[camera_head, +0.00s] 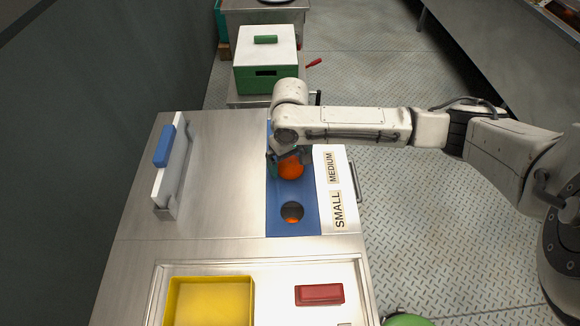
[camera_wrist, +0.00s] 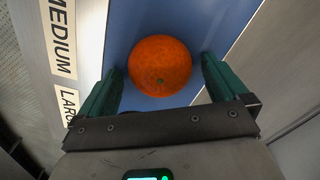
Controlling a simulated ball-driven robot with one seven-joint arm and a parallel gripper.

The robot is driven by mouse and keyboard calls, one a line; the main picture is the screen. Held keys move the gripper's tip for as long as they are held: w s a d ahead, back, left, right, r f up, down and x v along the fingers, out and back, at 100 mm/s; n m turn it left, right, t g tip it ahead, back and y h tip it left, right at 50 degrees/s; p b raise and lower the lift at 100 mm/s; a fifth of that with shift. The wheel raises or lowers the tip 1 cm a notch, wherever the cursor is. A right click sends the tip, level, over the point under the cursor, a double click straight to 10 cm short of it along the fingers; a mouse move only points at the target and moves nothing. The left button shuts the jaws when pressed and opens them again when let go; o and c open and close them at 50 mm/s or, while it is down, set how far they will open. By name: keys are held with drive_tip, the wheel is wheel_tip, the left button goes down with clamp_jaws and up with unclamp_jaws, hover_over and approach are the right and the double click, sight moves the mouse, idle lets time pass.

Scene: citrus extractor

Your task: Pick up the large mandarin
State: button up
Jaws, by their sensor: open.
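A large orange mandarin (camera_head: 290,168) sits on the blue strip (camera_head: 281,228) of the metal worktop, beside the MEDIUM label. It also shows in the wrist view (camera_wrist: 160,66), with a small green stem spot facing the camera. My gripper (camera_wrist: 161,70) is open, with its two green fingers apart on either side of the mandarin and a visible gap at each side. In the head view my wrist hangs over the mandarin and hides its upper part. Whether the mandarin rests in a hole cannot be told.
A small orange fruit (camera_head: 292,219) shows inside a round hole in the strip. A white label board (camera_head: 335,190) borders the strip. A blue-handled white piece (camera_head: 170,172), a yellow tray (camera_head: 171,300), a red block (camera_head: 320,294) and a green-white box (camera_head: 266,80) stand around.

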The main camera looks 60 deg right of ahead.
drive_tip(key=shift+c, duration=0.4)
drive_tip(key=c, duration=1)
drive_tip(key=shift+c, duration=0.7)
drive_tip(key=shift+r, duration=0.15)
